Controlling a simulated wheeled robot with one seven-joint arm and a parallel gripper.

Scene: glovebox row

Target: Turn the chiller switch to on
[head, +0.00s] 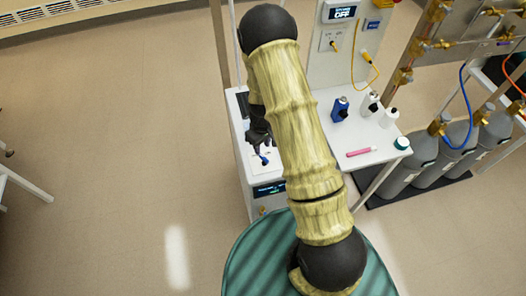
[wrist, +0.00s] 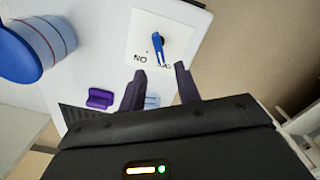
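The chiller is a white cabinet (head: 240,178) with a small lit display (head: 270,189) on its front, left of my arm in the head view. Its switch is a blue lever (wrist: 157,46) on a dark pivot, set on a white plate (wrist: 142,24); the lever also shows in the head view (head: 264,160). "ON" reads upside down left of the lever. The lever's long end points at a second label, partly covered and hard to read. My gripper (wrist: 160,71) is open and empty, its dark fingertips just short of the lever's end. It also shows in the head view (head: 262,146).
A blue-and-white round container (wrist: 22,52) and a purple block (wrist: 100,98) are left of my fingers. Grey gas cylinders (head: 412,160) stand beyond.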

